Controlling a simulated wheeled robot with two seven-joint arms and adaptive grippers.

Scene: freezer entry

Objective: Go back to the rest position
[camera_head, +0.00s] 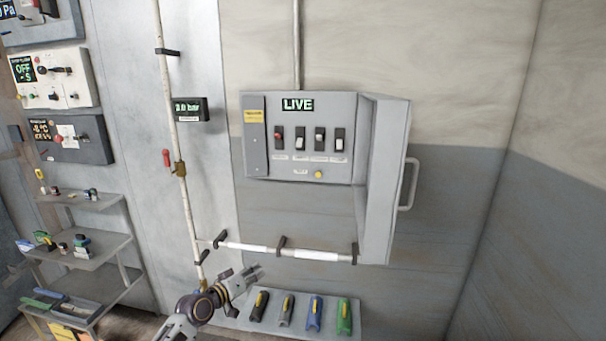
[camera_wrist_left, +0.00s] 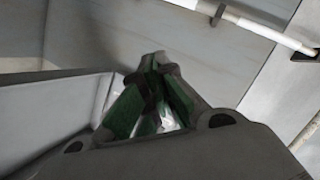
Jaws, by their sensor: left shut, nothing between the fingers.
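My left gripper (camera_head: 254,275) comes in from the lower left in the head view. It is just above and left of a pale shelf and below the horizontal white pipe. Its fingertips are together with nothing held. In the left wrist view the fingers (camera_wrist_left: 155,95), with green pads, meet at the tips. My right gripper is not in view.
A wall panel box (camera_head: 310,160) reads LIVE; its door (camera_head: 384,180) stands open to the right. The pipe (camera_head: 300,253) runs below it. The pale shelf (camera_head: 362,325) holds several coloured tools. A stepped shelf rack (camera_head: 100,255) stands left. The right wall is clear.

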